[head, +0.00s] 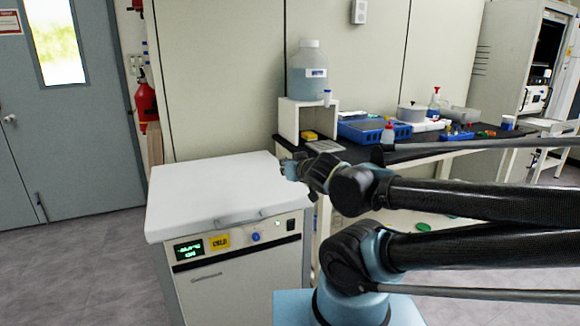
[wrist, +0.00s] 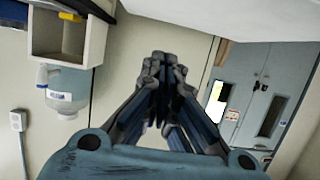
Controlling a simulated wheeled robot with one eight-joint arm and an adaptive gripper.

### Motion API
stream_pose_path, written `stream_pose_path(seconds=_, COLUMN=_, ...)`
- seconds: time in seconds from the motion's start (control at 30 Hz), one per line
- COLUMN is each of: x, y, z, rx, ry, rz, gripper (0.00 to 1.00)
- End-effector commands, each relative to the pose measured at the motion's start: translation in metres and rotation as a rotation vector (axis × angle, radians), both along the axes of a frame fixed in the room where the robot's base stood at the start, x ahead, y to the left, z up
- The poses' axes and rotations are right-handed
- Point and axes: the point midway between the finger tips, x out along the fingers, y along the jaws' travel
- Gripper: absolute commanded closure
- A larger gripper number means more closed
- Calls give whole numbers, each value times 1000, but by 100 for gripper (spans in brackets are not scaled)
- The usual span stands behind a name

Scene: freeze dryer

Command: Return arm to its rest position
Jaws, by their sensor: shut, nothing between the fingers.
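My arm (head: 455,200) comes in from the right in the head view and reaches over toward the freeze dryer (head: 245,285). My gripper (head: 290,168) is at the right edge of the freeze dryer's white lid (head: 215,190) in the picture; whether it touches the lid, I cannot tell. In the wrist view my gripper (wrist: 165,62) has its fingers together with nothing between them. The lid is down, and the front panel shows a lit green display (head: 188,249).
A dark-topped bench (head: 365,155) behind my gripper carries a white shelf (head: 290,122) with a large water bottle (head: 307,75), blue trays (head: 375,131) and small bottles. A grey door (head: 75,130) and a red fire extinguisher (head: 146,103) are at left. The left floor is clear.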

Motion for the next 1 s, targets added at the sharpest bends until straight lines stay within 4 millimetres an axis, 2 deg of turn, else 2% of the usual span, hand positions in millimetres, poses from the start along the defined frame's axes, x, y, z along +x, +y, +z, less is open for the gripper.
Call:
stream_pose_path(seconds=0.03, x=-6, y=-1, z=-8, rx=-1, ry=0, rz=7, gripper=100)
stream_pose_path(seconds=0.2, x=-9, y=4, z=-9, rx=0, ry=-2, rz=15, gripper=100)
stream_pose_path(seconds=0.33, x=-6, y=-7, z=-15, rx=-17, ry=24, rz=-21, gripper=100)
stream_pose_path(seconds=0.5, x=-3, y=-50, z=-41, rx=-89, ry=148, rz=-155, gripper=100)
stream_pose_path(seconds=0.67, x=-16, y=-96, z=-75, rx=-166, ry=335, rz=-281, gripper=100)
stream_pose_path(seconds=0.8, x=-40, y=-126, z=-101, rx=-213, ry=515, rz=-350, gripper=100)
stream_pose_path(seconds=1.0, x=-85, y=-149, z=-129, rx=-237, ry=780, rz=-377, gripper=100)
